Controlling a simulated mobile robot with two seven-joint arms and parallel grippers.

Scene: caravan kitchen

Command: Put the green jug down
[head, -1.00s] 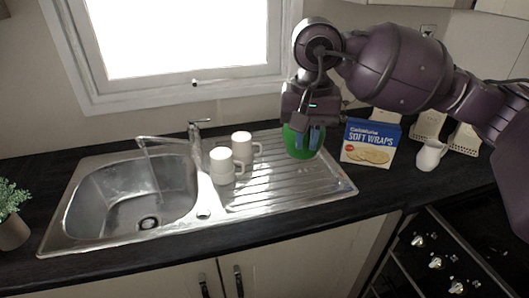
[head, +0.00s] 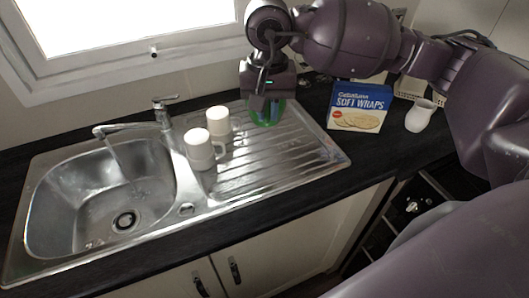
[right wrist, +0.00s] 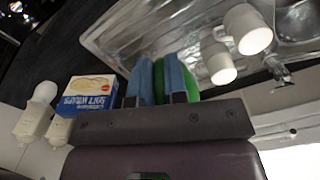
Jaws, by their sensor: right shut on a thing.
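The green jug (head: 279,113) is in my right gripper (head: 265,108), over the back part of the ribbed steel drainer (head: 300,150), just right of two white mugs. The fingers hide much of the jug. I cannot tell whether its base touches the drainer. In the right wrist view, the blue-padded fingers of the right gripper (right wrist: 168,80) are shut on the jug (right wrist: 191,82), which shows as green beside and between them. My left gripper is not in view.
The white mugs (head: 200,150) and (head: 218,121) stand on the drainer's left end, near the sink basin (head: 95,200) and tap (head: 160,110). A blue soft wraps box (head: 359,106) and a white pitcher (head: 420,115) stand to the right. The drainer's front and right are clear.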

